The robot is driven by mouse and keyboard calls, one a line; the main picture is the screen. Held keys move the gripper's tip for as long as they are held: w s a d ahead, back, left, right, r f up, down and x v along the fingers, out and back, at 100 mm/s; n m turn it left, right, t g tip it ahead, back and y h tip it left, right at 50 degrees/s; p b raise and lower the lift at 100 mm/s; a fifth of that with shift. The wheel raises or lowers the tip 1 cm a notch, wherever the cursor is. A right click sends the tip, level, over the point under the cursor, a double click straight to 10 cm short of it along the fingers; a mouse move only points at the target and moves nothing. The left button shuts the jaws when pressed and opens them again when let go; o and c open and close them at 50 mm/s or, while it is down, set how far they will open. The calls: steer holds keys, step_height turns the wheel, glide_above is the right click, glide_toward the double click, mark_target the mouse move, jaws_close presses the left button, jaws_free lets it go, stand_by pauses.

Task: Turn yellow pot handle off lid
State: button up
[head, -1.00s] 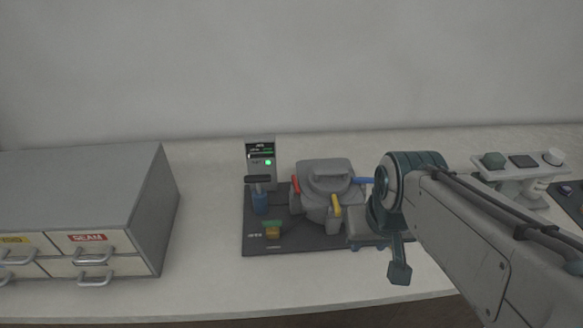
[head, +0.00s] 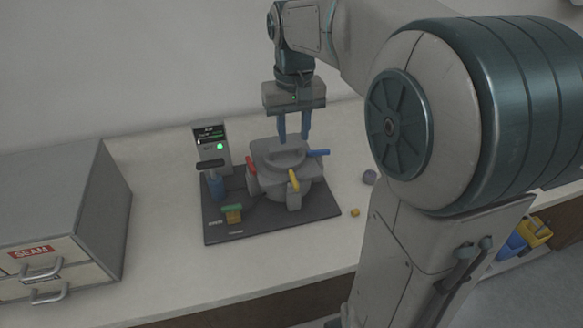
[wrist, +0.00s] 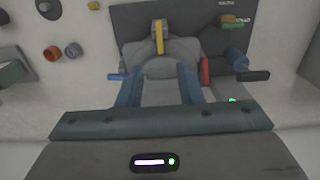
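The grey pot (head: 281,190) stands on a dark mat, its grey lid with a raised grip (head: 284,158) on top. The yellow handle (head: 294,180) sits at the pot's front, rising against the lid edge; it also shows at the top of the wrist view (wrist: 159,38). The red handle (head: 251,165) is on the left and the blue handle (head: 318,153) on the right. My gripper (head: 293,138) points down over the back of the lid, its blue fingers apart and empty. In the wrist view its fingers (wrist: 160,70) show grey pot between them. I cannot tell whether they touch the lid.
A control box (head: 211,140) with a green light and a black-topped lever (head: 215,184) stand left of the pot. A green and yellow block (head: 232,214) lies front left. A small yellow piece (head: 355,212) and grey round piece (head: 370,177) lie right. A drawer cabinet (head: 60,215) is at left.

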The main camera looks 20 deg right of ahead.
mark_target(294, 178)
step_height(294, 178, down, 13)
steer(key=shift+r, duration=0.15)
jaws_close()
